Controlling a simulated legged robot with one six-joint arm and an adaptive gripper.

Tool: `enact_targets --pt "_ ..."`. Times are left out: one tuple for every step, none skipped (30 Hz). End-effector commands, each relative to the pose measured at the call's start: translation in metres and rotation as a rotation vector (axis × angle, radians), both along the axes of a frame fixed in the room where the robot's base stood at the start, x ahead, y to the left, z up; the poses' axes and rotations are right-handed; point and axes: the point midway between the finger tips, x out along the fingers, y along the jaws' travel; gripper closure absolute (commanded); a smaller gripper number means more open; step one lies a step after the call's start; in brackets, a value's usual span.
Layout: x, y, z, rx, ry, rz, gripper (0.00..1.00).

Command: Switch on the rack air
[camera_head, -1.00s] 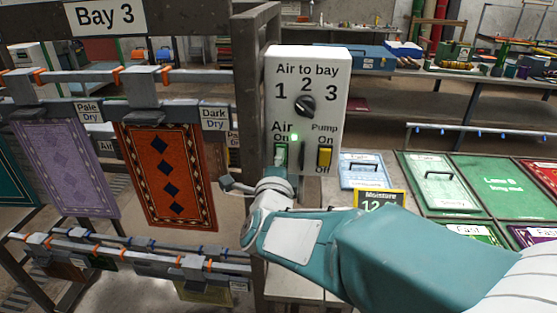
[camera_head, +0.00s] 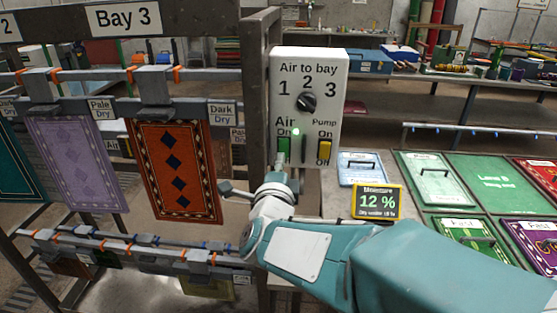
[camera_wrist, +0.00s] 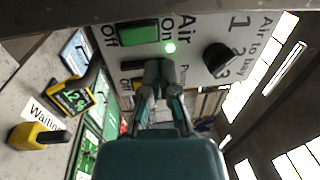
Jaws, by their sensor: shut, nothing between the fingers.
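A white control box (camera_head: 312,75) marked "Air to bay" hangs on a dark post. It has a black dial (camera_head: 306,101) under 1, 2, 3. A green Air switch (camera_head: 283,146) and a yellow Pump switch (camera_head: 324,149) sit lower down. A small lamp beside the Air switch glows green (camera_wrist: 170,47). The wrist view shows the Air switch (camera_wrist: 139,34) uncovered; I cannot tell its position surely. My gripper (camera_wrist: 158,72) is shut and empty, close in front of the box, beside the Air switch. In the head view my gripper (camera_head: 279,172) is just below that switch.
The Bay 3 rack (camera_head: 60,74) with hanging rugs stands to the left of the post. A "12 %" moisture display (camera_head: 376,202) and a table with coloured lanes (camera_head: 490,190) lie to the right. A yellow-black object (camera_wrist: 38,136) shows in the wrist view.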

Motion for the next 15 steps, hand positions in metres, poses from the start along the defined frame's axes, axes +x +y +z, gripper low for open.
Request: enact_targets --pt "-0.008 0.001 0.002 0.001 -0.001 0.003 1.0" --pt "-0.011 0.002 0.003 0.001 -0.002 0.003 1.0" --pt "-0.017 0.002 0.004 0.001 -0.001 0.003 1.0" --pt "-0.022 0.002 0.004 0.002 -0.001 0.003 1.0" --pt "-0.026 0.003 0.005 0.0 -0.002 0.004 1.0" --pt "-0.033 0.003 0.007 0.0 -0.003 0.004 1.0" --pt "-0.039 0.004 0.007 0.001 -0.002 0.004 1.0" --pt "-0.044 0.005 0.008 0.0 -0.002 0.005 1.0" --pt "-0.05 0.005 0.009 0.001 -0.001 0.004 1.0" --pt "-0.055 0.005 0.01 0.0 -0.001 0.005 1.0" --pt "-0.059 0.005 0.011 -0.001 -0.002 0.004 1.0" --pt "-0.063 0.005 0.012 0.0 -0.002 0.003 1.0" --pt "-0.066 0.005 0.012 0.0 -0.002 0.003 1.0" --pt "-0.069 0.005 0.012 0.0 -0.001 0.003 1.0" --pt "-0.071 0.005 0.012 -0.001 0.0 0.002 1.0"
